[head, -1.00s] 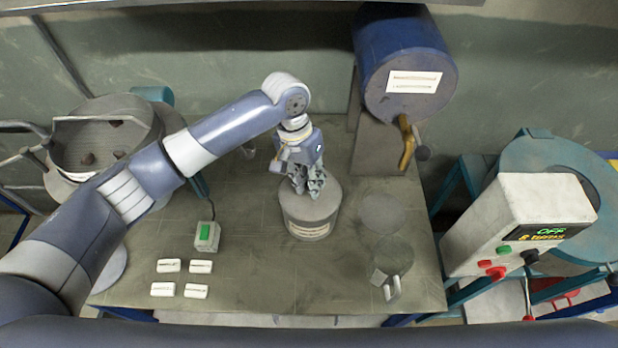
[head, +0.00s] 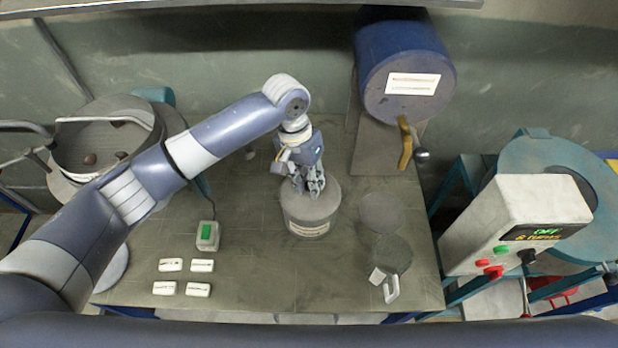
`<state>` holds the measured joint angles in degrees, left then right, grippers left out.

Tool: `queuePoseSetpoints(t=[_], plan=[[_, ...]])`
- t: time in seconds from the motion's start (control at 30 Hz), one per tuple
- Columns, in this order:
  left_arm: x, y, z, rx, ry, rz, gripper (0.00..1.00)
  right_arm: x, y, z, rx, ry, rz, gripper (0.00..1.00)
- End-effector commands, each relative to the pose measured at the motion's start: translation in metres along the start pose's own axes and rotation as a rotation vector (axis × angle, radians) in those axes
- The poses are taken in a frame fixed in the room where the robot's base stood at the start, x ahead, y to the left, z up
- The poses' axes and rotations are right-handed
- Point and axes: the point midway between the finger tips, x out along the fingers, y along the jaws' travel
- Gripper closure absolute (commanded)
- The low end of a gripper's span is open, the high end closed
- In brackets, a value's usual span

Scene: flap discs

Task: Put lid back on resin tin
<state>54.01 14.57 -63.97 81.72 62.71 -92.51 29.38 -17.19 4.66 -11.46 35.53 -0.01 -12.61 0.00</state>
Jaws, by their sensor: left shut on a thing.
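The resin tin (head: 309,226) is a round grey tin with a pale label, upright near the middle of the table. A flat grey lid (head: 326,197) covers its top; I cannot tell whether it is fully seated. My left gripper (head: 309,190) points down at the middle of the lid, its fingers drawn together. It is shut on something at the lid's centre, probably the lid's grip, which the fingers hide. My right gripper is not in view.
A blue drum (head: 392,85) with a brass tap stands behind right. A grey disc (head: 380,213) and a clear jug (head: 388,262) lie right of the tin. Several white blocks (head: 171,265) and a green-faced device (head: 207,236) sit left. A control box (head: 514,228) stands right of the table.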

Motion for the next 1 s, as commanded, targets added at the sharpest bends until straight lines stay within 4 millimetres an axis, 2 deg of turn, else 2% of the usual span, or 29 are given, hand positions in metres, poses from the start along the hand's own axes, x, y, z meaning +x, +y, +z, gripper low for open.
queuePoseSetpoints(t=[0.37,0.4,0.47,0.5,0.73,0.83,1.0], plan=[[-0.0001,0.0002,-0.0002,0.001,0.001,0.000,1.00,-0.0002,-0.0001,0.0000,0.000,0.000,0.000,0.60],[-0.0001,0.0003,-0.0002,0.001,0.001,0.000,0.71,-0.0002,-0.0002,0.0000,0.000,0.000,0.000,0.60],[-0.0001,0.0003,-0.0002,0.001,0.001,0.000,0.57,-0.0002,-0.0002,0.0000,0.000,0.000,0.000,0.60],[-0.0002,0.0003,-0.0002,0.001,0.001,0.000,0.54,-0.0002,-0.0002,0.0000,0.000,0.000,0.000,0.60],[-0.0001,0.0002,-0.0002,0.001,0.001,0.000,0.54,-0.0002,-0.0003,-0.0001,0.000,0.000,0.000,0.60],[0.0002,0.0001,0.0000,0.001,0.000,0.000,0.36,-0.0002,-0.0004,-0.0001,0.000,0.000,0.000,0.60],[0.0002,0.0000,0.0000,0.001,0.000,0.000,0.34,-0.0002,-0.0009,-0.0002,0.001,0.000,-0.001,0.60]])
